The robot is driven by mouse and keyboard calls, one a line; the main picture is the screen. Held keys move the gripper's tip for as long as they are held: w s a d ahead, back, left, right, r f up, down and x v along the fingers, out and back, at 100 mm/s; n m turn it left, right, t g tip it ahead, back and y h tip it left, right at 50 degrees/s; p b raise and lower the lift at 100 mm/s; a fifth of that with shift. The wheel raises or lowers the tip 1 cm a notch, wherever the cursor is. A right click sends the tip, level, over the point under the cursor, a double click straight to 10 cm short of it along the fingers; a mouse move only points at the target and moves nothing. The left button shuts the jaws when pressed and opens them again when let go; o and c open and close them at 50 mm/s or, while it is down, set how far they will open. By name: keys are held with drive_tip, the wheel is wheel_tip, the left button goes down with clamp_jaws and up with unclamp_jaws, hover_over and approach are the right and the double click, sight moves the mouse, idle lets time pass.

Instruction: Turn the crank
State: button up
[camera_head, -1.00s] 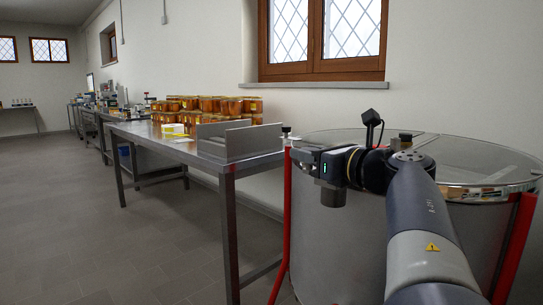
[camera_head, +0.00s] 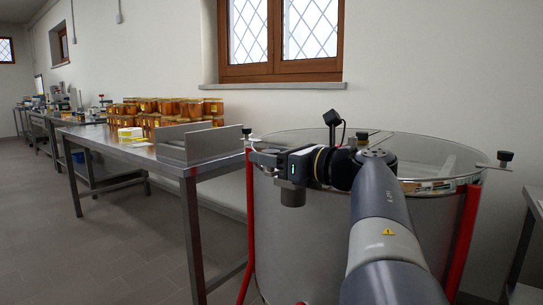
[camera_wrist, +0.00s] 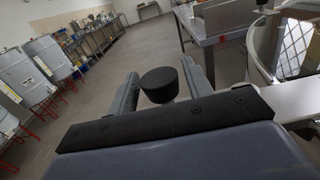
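The crank's black round knob (camera_wrist: 160,84) stands between my gripper's two grey fingers in the wrist view. The crank's arm is mostly hidden; a pale flat bar (camera_wrist: 302,102) shows at the right of the wrist view.
The drum has a clear lid and red legs (camera_head: 462,240). Black knobs stand at its left edge (camera_head: 246,131) and right edge (camera_head: 505,156). A steel table (camera_head: 125,151) with honey jars (camera_head: 165,107) is left. Floor (camera_head: 95,250) at left is clear.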

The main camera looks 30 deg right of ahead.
drive_tip(key=shift+o, duration=0.7)
drive_tip(key=p+v, duration=0.2)
drive_tip(key=v, duration=0.8)
drive_tip(key=shift+s+d, duration=0.15)
drive_tip(key=shift+s, duration=0.25)
drive_tip(key=shift+w, duration=0.1)
idle(0.5)
drive_tip(key=b+x, duration=0.2)
drive_tip(key=x, duration=0.8)
drive_tip(key=shift+w+a, duration=0.2)
drive_tip(key=shift+w, duration=0.15)
drive_tip(key=shift+s, duration=0.1)
